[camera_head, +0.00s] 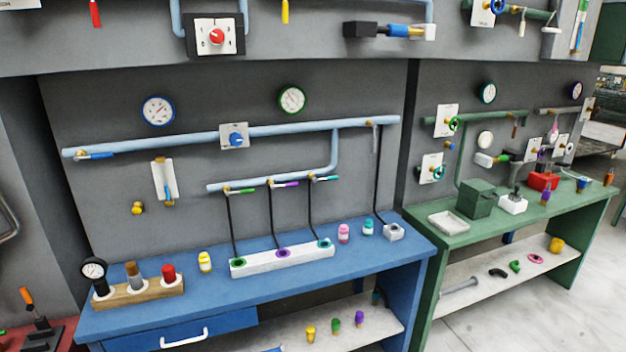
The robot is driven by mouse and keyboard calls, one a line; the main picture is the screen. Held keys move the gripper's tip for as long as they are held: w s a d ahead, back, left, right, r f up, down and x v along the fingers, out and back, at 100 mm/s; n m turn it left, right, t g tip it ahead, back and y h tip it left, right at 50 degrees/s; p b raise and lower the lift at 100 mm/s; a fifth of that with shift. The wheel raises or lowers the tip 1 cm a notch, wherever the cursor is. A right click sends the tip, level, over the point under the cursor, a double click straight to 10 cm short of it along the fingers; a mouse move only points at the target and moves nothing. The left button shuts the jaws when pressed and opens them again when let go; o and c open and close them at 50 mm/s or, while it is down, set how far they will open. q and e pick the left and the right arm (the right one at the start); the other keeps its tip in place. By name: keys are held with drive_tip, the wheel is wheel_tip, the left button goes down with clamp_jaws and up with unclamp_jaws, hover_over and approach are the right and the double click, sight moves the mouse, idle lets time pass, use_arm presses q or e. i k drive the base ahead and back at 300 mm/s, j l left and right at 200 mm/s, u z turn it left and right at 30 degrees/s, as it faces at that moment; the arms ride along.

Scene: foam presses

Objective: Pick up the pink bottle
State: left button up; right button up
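The pink bottle (344,233) stands upright on the blue table (210,327), toward its back right. It has a pink cap and a pale band around its body. It stands just right of a white block with coloured ports and left of a teal bottle (368,228). Nothing touches it that I can see. Neither of my grippers is in view.
A yellow bottle (205,262) and a wooden holder (138,293) stand left of the white block (260,263). Black hoses drop to the block from the pipe above. The table's front strip is clear.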

sight(343, 230)
drive_tip(key=i+l+u, duration=0.2)
drive_tip(key=i+l, duration=0.45)
drive_tip(key=i+l+u, duration=0.15)
drive_tip(key=i+l, duration=0.45)
drive_tip(key=l, duration=0.25)
